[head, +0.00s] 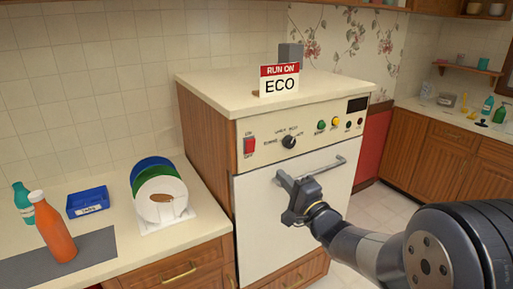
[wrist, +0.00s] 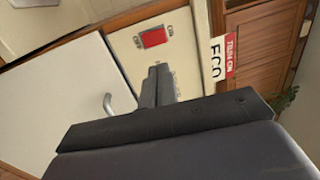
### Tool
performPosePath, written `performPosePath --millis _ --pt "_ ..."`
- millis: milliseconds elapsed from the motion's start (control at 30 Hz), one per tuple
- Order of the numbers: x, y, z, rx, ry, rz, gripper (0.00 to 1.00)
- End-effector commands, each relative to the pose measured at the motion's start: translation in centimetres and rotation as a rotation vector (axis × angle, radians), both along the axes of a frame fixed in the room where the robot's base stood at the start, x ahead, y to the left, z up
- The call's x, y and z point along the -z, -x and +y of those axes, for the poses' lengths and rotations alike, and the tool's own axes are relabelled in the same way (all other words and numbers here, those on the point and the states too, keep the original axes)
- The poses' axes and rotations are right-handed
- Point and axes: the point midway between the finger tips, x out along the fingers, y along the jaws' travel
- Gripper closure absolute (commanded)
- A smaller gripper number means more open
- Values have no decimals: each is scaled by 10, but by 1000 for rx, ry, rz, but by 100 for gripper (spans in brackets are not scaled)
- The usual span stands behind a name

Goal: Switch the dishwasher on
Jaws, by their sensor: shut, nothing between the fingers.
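The dishwasher (head: 285,215) has a closed white door with a grey bar handle (head: 325,168). On its cream panel are a red switch (head: 249,146) at the left, a black dial (head: 289,142), green and yellow buttons (head: 328,124), small dark knobs and a dark display (head: 357,105). The dial's labels are too small to read surely. A sign (head: 279,80) on top reads "RUN ON ECO". My gripper (head: 287,182) is shut and empty, in front of the door by the handle's left end. In the wrist view the red switch (wrist: 153,38) shows beyond the fingers (wrist: 160,84); the dial is hidden there.
On the left counter stand an orange bottle (head: 54,230), a teal bottle (head: 22,202), a blue box (head: 88,202) and a rack of plates (head: 160,195). A grey box (head: 291,55) stands behind the sign. Another counter (head: 440,120) is at the far right.

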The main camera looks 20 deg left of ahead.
Motion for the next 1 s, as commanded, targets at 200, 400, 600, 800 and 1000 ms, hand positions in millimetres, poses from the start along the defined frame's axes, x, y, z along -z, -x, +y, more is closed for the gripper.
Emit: performPosePath --millis 200,400,600,800,1000 --pt "0 0 0 1 2 -1 100" --pt "-4 -8 10 1 1 -1 100" --pt "-11 -32 37 1 3 0 100" --pt "-18 -57 67 1 2 -1 100" --pt "-23 -77 90 2 4 0 100"
